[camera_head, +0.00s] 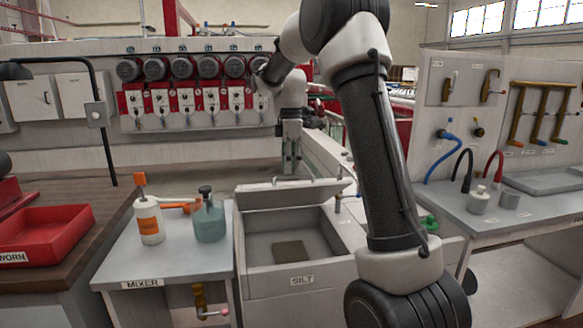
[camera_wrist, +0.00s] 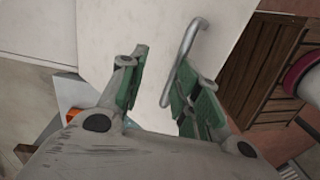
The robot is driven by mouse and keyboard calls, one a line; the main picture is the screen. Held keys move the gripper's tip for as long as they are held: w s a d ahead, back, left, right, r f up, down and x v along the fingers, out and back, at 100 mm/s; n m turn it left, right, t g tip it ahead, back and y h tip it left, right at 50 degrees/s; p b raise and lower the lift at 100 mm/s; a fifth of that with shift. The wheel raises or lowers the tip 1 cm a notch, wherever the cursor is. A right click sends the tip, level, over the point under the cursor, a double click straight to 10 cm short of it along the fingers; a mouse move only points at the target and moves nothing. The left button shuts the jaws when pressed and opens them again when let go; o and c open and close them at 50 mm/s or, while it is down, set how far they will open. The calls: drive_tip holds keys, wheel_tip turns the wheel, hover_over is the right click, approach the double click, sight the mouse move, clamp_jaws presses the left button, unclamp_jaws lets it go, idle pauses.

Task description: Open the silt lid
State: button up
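The silt box (camera_head: 302,268) is a grey bin with a SILT label on its front, right of the mixer table. Its lid (camera_head: 285,197) is raised and tilted at the back, so the inside shows, with a brown block (camera_head: 290,251) on the floor. The lid's bar handle (camera_head: 293,180) is at the upper edge. My gripper (camera_head: 291,168) points down just above the handle. In the wrist view my gripper (camera_wrist: 162,60) has its green-padded fingers apart. The handle (camera_wrist: 187,55) lies close beside the right finger; contact cannot be told. The pale lid (camera_wrist: 115,30) lies behind.
A bottle with an orange cap (camera_head: 148,220) and a teal bottle (camera_head: 209,221) stand on the mixer table (camera_head: 175,271). A red tray (camera_head: 45,235) is at the left. A hose bench (camera_head: 490,225) stands at the right. Red-and-grey machine units line the back.

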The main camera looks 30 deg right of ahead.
drive_tip(key=w+d+r, duration=0.1)
drive_tip(key=w+r, duration=0.2)
drive_tip(key=r, duration=0.4)
drive_tip(key=shift+w, duration=0.2)
idle(0.6)
